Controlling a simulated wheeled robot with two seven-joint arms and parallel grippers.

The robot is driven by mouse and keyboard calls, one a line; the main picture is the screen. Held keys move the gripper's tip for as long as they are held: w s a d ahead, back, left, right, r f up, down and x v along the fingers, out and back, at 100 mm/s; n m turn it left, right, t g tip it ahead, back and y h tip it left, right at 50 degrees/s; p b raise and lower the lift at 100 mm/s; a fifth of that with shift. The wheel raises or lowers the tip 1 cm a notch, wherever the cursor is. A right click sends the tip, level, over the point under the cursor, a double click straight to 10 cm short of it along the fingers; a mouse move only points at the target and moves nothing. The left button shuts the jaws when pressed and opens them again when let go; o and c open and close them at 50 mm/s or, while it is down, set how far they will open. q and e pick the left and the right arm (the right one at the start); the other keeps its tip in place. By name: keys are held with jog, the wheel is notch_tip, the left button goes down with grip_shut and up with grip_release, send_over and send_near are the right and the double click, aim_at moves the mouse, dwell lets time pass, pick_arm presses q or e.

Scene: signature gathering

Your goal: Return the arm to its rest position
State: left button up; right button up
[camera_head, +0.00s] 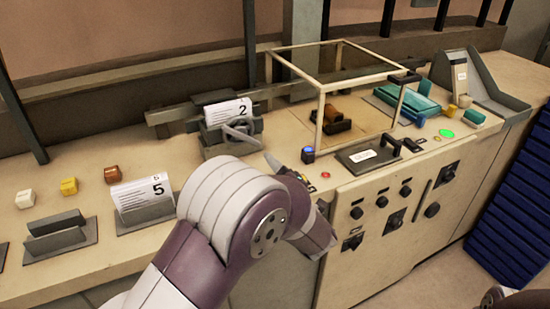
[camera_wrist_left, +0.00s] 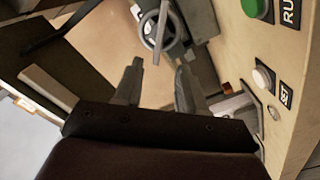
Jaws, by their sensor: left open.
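My left arm (camera_head: 235,215) reaches in from the bottom of the head view, its pale and purple links bent in front of the bench. My left gripper is mostly hidden behind the arm there; a dark finger tip (camera_head: 272,163) shows near the bench's front edge. In the left wrist view, the left gripper (camera_wrist_left: 158,85) has its two fingers apart with nothing between them. A spoked handwheel (camera_wrist_left: 160,35) lies beyond the fingertips, apart from them. My right gripper cannot be made out.
A clear-sided frame box (camera_head: 322,95) stands on the bench behind the arm. A vise-like device with card 2 (camera_head: 230,110) is left of it. Card 5 (camera_head: 142,195) stands in a holder at left. A green button (camera_wrist_left: 255,8) is close by. Blue crates (camera_head: 515,205) are at right.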

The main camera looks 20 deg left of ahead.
pick_arm(q)
jog(key=shift+w, duration=0.1)
jog(key=w+d+f+m+h, duration=0.1)
jog(key=m+h, duration=0.1)
jog(key=d+m+t+h, duration=0.1)
jog(key=h, duration=0.1)
jog(key=w+d+f+m+h, duration=0.1)
jog(key=m+h, duration=0.1)
jog(key=shift+w+d+f+m+t, duration=0.3)
jog(key=shift+w+f, duration=0.05)
jog(key=s+d+f+m+g+h, duration=0.5)
jog(key=s+d+f+m+h, duration=0.15)
jog(key=m, duration=0.25)
jog(key=s+a+f+m+g, duration=0.1)
jog(key=s+f+m+g, duration=0.1)
jog(key=s, duration=0.5)
jog(key=s+a+f+m+g+h, duration=0.1)
jog(key=s+f+m+g, duration=0.1)
jog(key=s+g, duration=0.3)
jog(key=s+m, duration=0.1)
jog(key=s, duration=0.2)
jog(key=shift+s+a, duration=0.2)
jog(key=shift+a, duration=0.05)
